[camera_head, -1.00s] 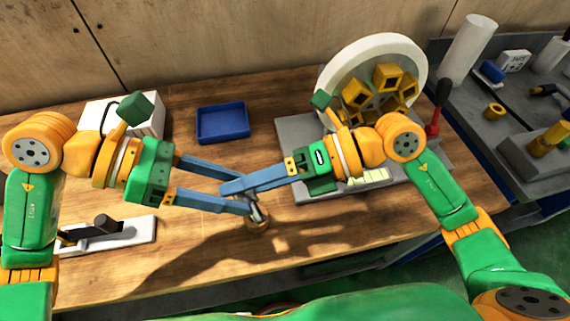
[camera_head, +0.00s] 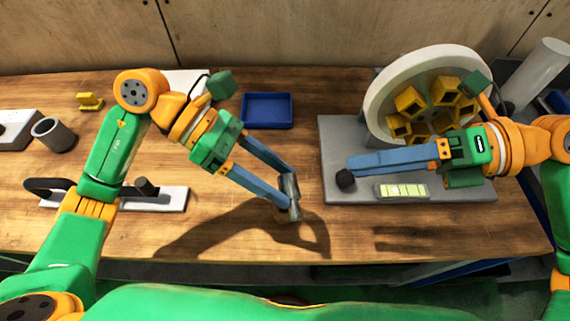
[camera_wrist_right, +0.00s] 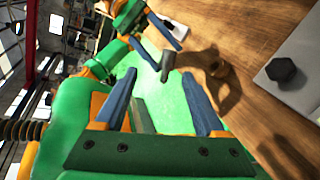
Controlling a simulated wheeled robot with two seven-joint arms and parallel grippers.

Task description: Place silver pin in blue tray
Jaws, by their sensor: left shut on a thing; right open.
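The silver pin (camera_head: 291,198) is a grey metal cylinder with a narrower end. My left gripper (camera_head: 287,188) is shut on it and holds it tilted above the wooden table. The pin also shows in the right wrist view (camera_wrist_right: 167,66), between the left fingers. The blue tray (camera_head: 267,111) lies empty on the table behind the left gripper, up and slightly left of the pin. My right gripper (camera_head: 348,164) is over the grinder's grey base. In the right wrist view its fingers (camera_wrist_right: 158,78) are apart with nothing between them.
The grinder's grey base (camera_head: 340,135) with a white wheel ring (camera_head: 375,105) and a black knob (camera_head: 345,180) stands on the right. A handled white plate (camera_head: 172,199) and a grey cup (camera_head: 53,135) are on the left. Table between pin and tray looks clear.

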